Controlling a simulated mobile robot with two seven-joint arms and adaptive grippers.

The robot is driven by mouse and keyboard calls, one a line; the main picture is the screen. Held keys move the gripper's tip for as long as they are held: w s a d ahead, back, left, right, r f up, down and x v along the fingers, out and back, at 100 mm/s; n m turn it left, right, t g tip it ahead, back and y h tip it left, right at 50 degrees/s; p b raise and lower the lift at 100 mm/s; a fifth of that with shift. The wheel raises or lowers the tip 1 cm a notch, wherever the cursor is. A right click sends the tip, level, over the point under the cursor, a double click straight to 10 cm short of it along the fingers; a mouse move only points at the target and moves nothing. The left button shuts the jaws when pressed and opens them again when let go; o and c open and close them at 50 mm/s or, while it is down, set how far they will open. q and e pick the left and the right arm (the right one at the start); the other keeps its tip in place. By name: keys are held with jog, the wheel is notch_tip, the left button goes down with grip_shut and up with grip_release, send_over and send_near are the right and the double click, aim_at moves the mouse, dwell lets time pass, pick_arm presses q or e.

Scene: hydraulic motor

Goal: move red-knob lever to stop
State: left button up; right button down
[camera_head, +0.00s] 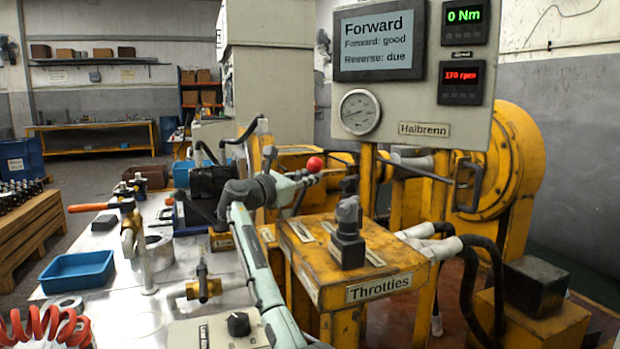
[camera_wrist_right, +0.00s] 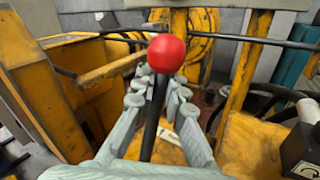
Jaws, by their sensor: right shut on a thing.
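The red-knob lever (camera_head: 314,164) shows in the head view beside the yellow Throttles stand, its round red knob at the tip of my right gripper (camera_head: 302,179). In the right wrist view the red knob (camera_wrist_right: 166,54) sits just beyond the fingertips, and its black rod runs between the fingers of my right gripper (camera_wrist_right: 158,90). The right gripper is shut on the lever below the knob. In the head view the lower part of the lever is hidden behind the gripper and stand. My left gripper is in neither view.
The yellow Throttles stand (camera_head: 380,253) with a dark lever block (camera_head: 347,235) is right of my right arm. The Halbrenn panel (camera_head: 415,85) reads "Forward: good, Reverse: due", 0 Nm and 170 rpm. A bench with a blue tray (camera_head: 77,272) and brass fittings is at left.

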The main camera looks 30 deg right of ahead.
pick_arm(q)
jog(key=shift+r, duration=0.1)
pick_arm(e)
jog(key=shift+r, duration=0.1)
jog(key=p, duration=0.1)
jog(key=a+h, duration=0.1)
jog(key=a+r+n+p, duration=0.1)
jog(key=shift+w+a+t+h+p, duration=0.1)
jog(key=shift+w+t+h+p, duration=0.15)
jog(key=shift+t+h+p, duration=0.05)
jog(key=a, duration=0.1)
jog(key=a+n+h, duration=0.1)
jog(key=shift+w+a+n+t+h, duration=0.3)
jog(key=shift+t, duration=0.1)
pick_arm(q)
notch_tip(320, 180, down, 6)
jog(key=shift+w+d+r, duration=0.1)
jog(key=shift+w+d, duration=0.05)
pick_arm(e)
jog(key=shift+w+a+r+n+t, duration=0.15)
jog(key=shift+a+n+t, duration=0.15)
jog(key=shift+a, duration=0.25)
jog(key=c, duration=1.6)
grip_release()
jog(key=shift+o, duration=0.2)
